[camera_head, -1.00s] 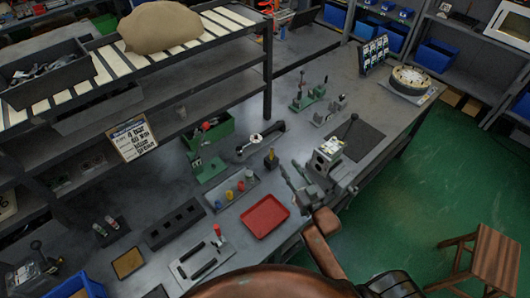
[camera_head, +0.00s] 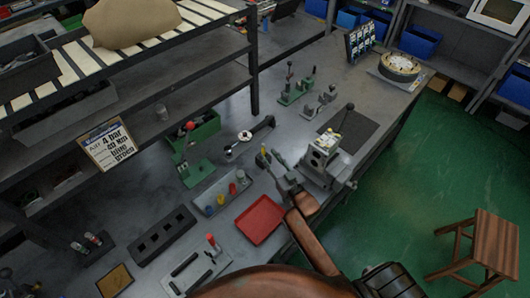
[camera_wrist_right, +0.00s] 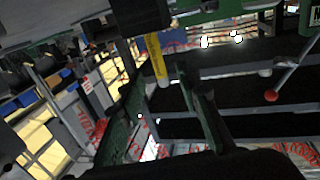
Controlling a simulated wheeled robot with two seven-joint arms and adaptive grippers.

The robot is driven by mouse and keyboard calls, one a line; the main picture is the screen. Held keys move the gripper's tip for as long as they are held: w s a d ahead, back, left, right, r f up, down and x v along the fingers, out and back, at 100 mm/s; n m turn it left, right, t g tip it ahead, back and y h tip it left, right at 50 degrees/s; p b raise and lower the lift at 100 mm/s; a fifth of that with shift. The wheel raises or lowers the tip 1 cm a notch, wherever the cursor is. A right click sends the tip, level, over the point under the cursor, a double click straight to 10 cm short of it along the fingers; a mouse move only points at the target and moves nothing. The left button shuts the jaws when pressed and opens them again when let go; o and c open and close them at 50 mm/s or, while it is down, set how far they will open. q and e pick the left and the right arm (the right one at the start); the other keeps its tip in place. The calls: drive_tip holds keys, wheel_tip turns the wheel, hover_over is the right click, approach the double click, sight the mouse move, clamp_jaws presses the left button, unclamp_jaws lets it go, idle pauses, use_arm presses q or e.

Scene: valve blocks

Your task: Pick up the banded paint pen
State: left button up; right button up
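A slim yellow pen-like thing (camera_head: 264,151) stands upright in a small dark holder on the bench. In the right wrist view a yellow stick with dark marks (camera_wrist_right: 157,58) shows ahead, between and beyond the finger ends. I cannot tell for sure that it is the banded paint pen. Two pale, red-topped cylinders (camera_head: 86,243) also stand in a dark rack at the left. My right gripper (camera_head: 276,163) is close beside the yellow thing, on its right. Its two fingers (camera_wrist_right: 165,105) are apart, with nothing held between them. My left gripper is not in view.
A red tray (camera_head: 260,221) and a grey tray of coloured cylinders (camera_head: 221,192) lie left of my right arm. A grey machine (camera_head: 324,162) stands close on its right. A green box (camera_head: 194,130) and shelf post (camera_head: 253,70) are behind. A stool (camera_head: 480,240) stands on the floor.

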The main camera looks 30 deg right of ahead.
sight(264, 150)
drive_tip(key=w, duration=0.5)
drive_tip(key=shift+w+a, duration=0.2)
drive_tip(key=shift+w, duration=0.2)
drive_tip(key=shift+c, duration=0.6)
clamp_jaws()
